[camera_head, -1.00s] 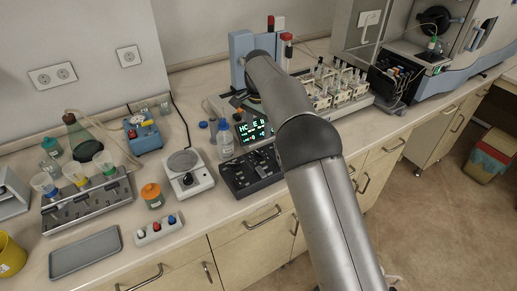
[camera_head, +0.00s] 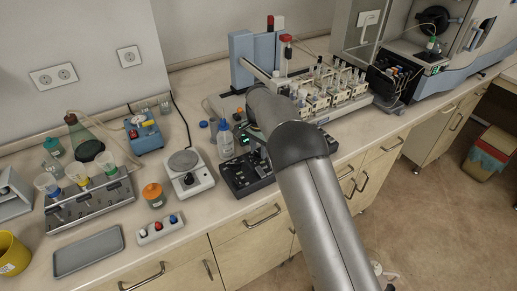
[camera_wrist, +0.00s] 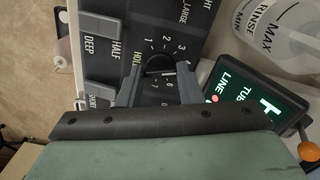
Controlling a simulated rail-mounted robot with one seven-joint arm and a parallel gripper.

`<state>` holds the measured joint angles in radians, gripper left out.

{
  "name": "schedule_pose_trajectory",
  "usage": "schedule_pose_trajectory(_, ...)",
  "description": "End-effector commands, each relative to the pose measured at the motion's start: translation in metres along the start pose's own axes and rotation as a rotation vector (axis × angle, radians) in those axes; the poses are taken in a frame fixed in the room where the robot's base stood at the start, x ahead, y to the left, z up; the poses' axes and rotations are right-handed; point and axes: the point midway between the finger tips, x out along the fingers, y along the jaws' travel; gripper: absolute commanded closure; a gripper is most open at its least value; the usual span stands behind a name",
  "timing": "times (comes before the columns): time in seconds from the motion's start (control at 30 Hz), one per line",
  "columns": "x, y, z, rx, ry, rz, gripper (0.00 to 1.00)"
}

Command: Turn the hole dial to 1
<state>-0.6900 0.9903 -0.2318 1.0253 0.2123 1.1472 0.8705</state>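The hole dial (camera_wrist: 158,62) is a round black knob on a dark control panel, ringed by white numbers and partly covered by my gripper. A short white mark shows near its lower edge; I cannot tell for sure which number it points to. My gripper (camera_wrist: 156,78) has its two grey fingers spread apart, one on each side of the dial's lower part in the wrist view. Whether they touch it I cannot tell. In the camera_head view the black control box (camera_head: 240,183) shows beside my arm, which hides the gripper and dial.
Grey rocker switches (camera_wrist: 98,25) lie left of the dial.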

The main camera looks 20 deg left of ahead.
Motion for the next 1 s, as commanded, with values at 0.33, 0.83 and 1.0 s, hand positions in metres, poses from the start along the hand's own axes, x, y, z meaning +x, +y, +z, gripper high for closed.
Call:
schedule_pose_trajectory(0.33,-0.0001,-0.0001,-0.0001,-0.014,0.0,-0.001,0.9)
schedule_pose_trajectory(0.83,0.001,-0.0003,-0.0003,-0.326,0.0,-0.002,0.9)
schedule_pose_trajectory(1.0,0.0002,-0.0001,-0.0008,-0.488,0.001,-0.003,0.9)
